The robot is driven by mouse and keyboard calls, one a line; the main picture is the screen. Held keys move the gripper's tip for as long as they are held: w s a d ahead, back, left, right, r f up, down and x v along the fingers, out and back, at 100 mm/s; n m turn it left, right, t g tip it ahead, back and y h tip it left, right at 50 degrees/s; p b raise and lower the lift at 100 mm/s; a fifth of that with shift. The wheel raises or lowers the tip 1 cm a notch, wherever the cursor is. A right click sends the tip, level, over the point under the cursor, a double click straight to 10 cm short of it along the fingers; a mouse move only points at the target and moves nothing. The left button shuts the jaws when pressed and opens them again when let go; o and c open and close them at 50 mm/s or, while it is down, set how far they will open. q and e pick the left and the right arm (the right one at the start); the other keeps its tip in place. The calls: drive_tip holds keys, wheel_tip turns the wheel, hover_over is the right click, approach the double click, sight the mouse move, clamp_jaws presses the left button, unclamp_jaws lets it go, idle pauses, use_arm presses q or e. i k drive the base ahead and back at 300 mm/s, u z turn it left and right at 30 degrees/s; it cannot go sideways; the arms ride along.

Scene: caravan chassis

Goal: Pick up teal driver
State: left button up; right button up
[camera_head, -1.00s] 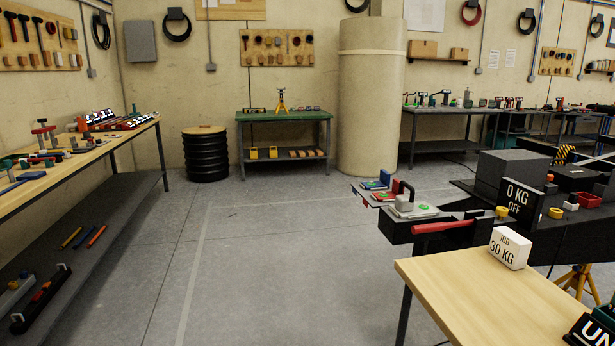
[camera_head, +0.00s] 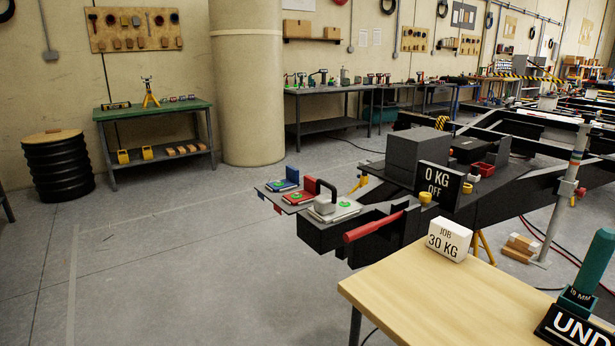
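A teal upright tool (camera_head: 597,262), which looks like the teal driver, shows at the right edge, above the front right part of the wooden table (camera_head: 430,300). It leans slightly and its upper end widens toward the picture edge. A dark "19 MM" label (camera_head: 580,296) is at its lower end. A black sign reading "UND" (camera_head: 577,328), cut off by the edge, stands in front of it and hides part of its foot. Neither of my grippers shows in this view.
A white "JOB 30 KG" block (camera_head: 449,240) stands at the table's back edge. Behind it is the black chassis (camera_head: 500,205) with a "0 KG OFF" sign (camera_head: 439,183) and a red handle (camera_head: 373,227). The floor (camera_head: 190,260) at left is open.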

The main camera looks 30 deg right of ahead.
sight(602, 248)
drive_tip(key=z, duration=0.7)
drive_tip(key=i, duration=1.05)
drive_tip(key=z, duration=0.3)
drive_tip(key=k, duration=0.5)
drive_tip(key=u, duration=1.55)
drive_tip(key=i, duration=0.65)
drive_tip(key=z, duration=4)
drive_tip(key=k, duration=0.5)
drive_tip(key=z, duration=0.45)
drive_tip(key=i, duration=0.55)
drive_tip(key=u, duration=0.3)
